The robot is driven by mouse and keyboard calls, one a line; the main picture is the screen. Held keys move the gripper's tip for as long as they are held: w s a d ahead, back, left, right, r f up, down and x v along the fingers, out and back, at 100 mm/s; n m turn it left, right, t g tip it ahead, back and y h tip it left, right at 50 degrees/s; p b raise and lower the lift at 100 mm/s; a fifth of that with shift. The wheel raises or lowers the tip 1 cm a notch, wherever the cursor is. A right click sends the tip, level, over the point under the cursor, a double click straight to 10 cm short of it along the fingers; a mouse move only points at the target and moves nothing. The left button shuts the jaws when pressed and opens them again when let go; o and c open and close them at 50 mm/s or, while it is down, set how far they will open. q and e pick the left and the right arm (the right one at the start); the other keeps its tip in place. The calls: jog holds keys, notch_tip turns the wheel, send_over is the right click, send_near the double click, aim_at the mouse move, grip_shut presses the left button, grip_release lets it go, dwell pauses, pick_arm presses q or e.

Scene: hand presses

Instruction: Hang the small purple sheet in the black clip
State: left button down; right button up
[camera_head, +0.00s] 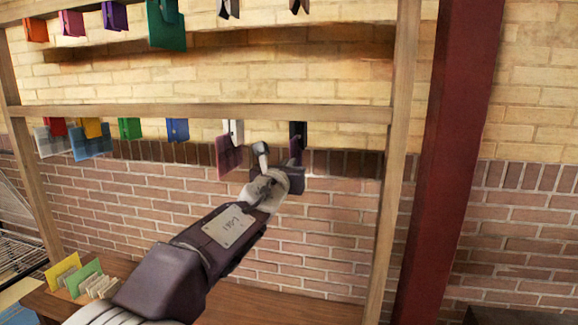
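The black clip (298,129) hangs from the middle wooden rail, right of a white clip. A small dark purple piece, which looks like the purple sheet (297,154), shows directly below the black clip and seems to touch it. My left gripper (278,158) is just below the rail, its arm reaching up from the lower left. A pale finger stands left of the purple piece, with a gap between them, so the gripper looks open. Its other finger is hard to separate from the dark piece. My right gripper is out of view.
The white clip (233,132) holds a plum-coloured sheet (228,155) close to my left gripper. Other coloured sheets hang further left and on the top rail. A wooden post (393,165) stands on the right. Cards stand in a holder (98,287) at lower left.

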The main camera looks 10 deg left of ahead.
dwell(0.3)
pick_arm(q)
jog(key=c, duration=1.4)
grip_release()
jog(key=shift+o, duration=0.2)
jog(key=shift+s, duration=0.1)
jog(key=s, duration=0.7)
jog(key=shift+b, duration=0.4)
jog(key=shift+w, duration=0.1)
